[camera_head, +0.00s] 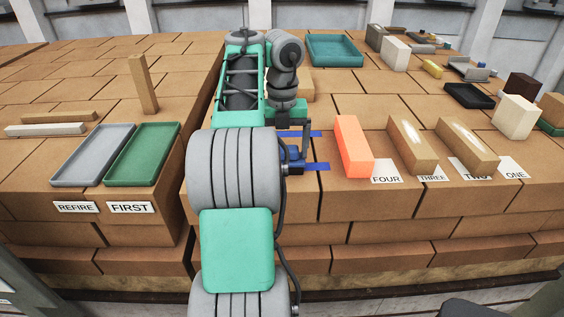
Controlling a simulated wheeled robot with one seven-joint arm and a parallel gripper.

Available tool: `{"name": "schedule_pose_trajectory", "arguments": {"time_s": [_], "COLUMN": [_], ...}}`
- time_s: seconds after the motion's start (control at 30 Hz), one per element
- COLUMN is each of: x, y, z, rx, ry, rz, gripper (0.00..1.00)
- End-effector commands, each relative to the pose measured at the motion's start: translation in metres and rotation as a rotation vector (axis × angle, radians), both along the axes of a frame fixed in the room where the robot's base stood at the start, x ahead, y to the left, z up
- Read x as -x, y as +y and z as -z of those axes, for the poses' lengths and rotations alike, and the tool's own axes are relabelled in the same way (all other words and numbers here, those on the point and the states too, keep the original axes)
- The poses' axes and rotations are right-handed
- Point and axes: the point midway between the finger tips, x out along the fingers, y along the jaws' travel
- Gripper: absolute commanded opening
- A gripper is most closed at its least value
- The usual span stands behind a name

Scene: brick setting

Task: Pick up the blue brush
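My arm reaches over the brick bench, and its end points down beside two flat bright blue strips (317,166). My gripper (300,145) shows only in part, as a dark finger below the green wrist. A small darker blue piece (294,153) lies between the strips, partly behind my grey arm joint, and may be the blue brush. I cannot tell if the gripper touches it, and the finger gap is hidden.
An orange brick (353,146) and tan bricks (412,144) stand right of the gripper, by number cards. A teal tray (335,50) lies behind. Grey (92,183) and green (142,181) trays lie left, near an upright brick (143,84). Several small items crowd the far right.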

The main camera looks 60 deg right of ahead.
Motion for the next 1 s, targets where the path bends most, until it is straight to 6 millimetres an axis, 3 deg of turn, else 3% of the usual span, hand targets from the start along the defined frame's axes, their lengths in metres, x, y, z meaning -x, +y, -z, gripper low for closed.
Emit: {"name": "schedule_pose_trajectory", "arguments": {"time_s": [0.73, 1.0], "x": [-0.0001, -0.0001], "y": [0.0, 0.0], "z": [-0.0002, -0.0077], "rx": [0.0, 0.002], "ry": [0.0, -0.001], "rz": [-0.001, -0.001], "gripper": [0.3, 0.3]}}
